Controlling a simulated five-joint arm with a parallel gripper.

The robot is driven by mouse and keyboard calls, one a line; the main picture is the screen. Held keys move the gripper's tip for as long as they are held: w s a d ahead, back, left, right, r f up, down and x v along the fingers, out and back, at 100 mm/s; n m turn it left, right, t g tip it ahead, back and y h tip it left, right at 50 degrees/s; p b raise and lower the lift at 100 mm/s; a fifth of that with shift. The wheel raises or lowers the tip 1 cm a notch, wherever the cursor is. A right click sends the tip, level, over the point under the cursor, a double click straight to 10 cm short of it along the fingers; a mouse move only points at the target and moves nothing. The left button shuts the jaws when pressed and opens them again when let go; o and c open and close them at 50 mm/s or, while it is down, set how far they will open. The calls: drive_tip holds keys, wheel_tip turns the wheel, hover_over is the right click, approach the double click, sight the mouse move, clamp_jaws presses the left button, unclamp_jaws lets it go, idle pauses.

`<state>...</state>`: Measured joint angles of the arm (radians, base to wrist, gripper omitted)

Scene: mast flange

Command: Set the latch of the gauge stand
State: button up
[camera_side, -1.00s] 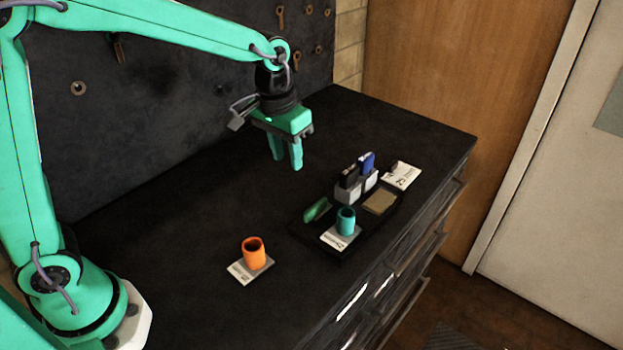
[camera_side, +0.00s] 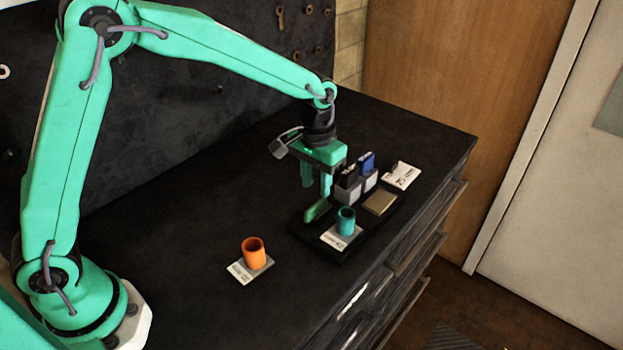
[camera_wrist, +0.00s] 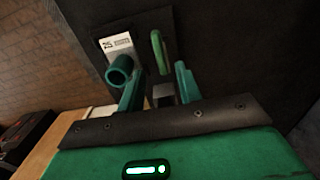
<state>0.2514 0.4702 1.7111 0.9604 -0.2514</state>
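The gauge stand is a low black base (camera_side: 335,254) on the bench. A green latch lever (camera_side: 317,210) lies along its left side; it also shows in the wrist view (camera_wrist: 158,52). My gripper (camera_side: 316,191) points down just above the latch, its fingers apart and nothing between them. In the wrist view my gripper (camera_wrist: 160,80) has its two teal fingers spread, with the latch beyond them. No contact with the latch is visible. A teal cup (camera_side: 346,222) stands on a white label card at the base's front.
Grey blocks (camera_side: 348,194) holding a black and a blue piece stand close behind my gripper's right side. A tan pad (camera_side: 380,202) lies right of the cup, a white card (camera_side: 402,175) farther back. An orange cup (camera_side: 254,253) stands left on its card. The bench's left is clear.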

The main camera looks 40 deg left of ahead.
sight(316, 205)
drive_tip(key=shift+f, duration=3.35)
clamp_jaws()
